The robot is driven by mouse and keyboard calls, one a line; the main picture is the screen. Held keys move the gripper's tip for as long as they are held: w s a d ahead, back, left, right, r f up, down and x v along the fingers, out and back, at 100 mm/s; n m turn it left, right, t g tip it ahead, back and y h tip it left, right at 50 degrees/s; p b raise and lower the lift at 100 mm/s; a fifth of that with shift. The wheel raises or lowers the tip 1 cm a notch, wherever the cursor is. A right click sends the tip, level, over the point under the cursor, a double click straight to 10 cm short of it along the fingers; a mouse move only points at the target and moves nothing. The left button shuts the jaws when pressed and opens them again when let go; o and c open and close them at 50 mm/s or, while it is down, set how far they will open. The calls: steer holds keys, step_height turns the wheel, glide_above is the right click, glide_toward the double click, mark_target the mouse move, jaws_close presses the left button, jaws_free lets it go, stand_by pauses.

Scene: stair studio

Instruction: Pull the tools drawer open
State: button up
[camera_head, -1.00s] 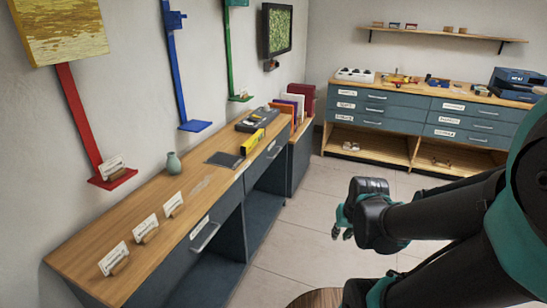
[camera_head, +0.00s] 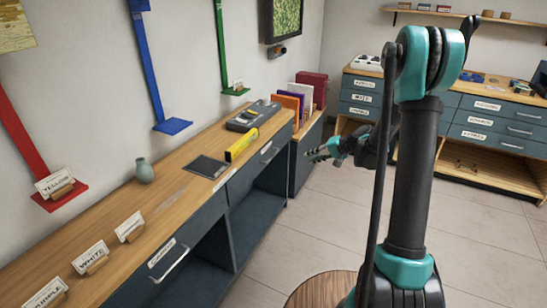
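The long wooden-topped bench on the left has a near drawer (camera_head: 190,236) with a white label and a bar handle (camera_head: 172,266), and a far drawer (camera_head: 248,172) with a label and handle. Both look shut. The grey cabinet (camera_head: 452,118) at the back right has several shut, labelled drawers. The labels are too small to read surely, so I cannot tell which drawer is tools. My gripper (camera_head: 312,155) is open and empty, pointing left, in the air right of the bench's far end. It appears apart from every handle.
On the bench are a vase (camera_head: 145,171), a dark flat pad (camera_head: 206,167), a yellow level (camera_head: 241,145), a grey tool case (camera_head: 253,116) and small name cards (camera_head: 90,257). A round wooden stool top (camera_head: 320,290) is low in front. Floor (camera_head: 310,228) between is clear.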

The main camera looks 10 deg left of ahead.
steer(key=w+a+f+m+y, duration=0.15)
steer(key=w+f+y, duration=0.35)
steer(key=w+f, duration=0.5)
steer(key=t, duration=0.1)
glide_toward(273, 156)
steer(key=x, duration=1)
steer(key=shift+w+f, duration=0.25)
steer(key=shift+w, duration=0.25)
jaws_close()
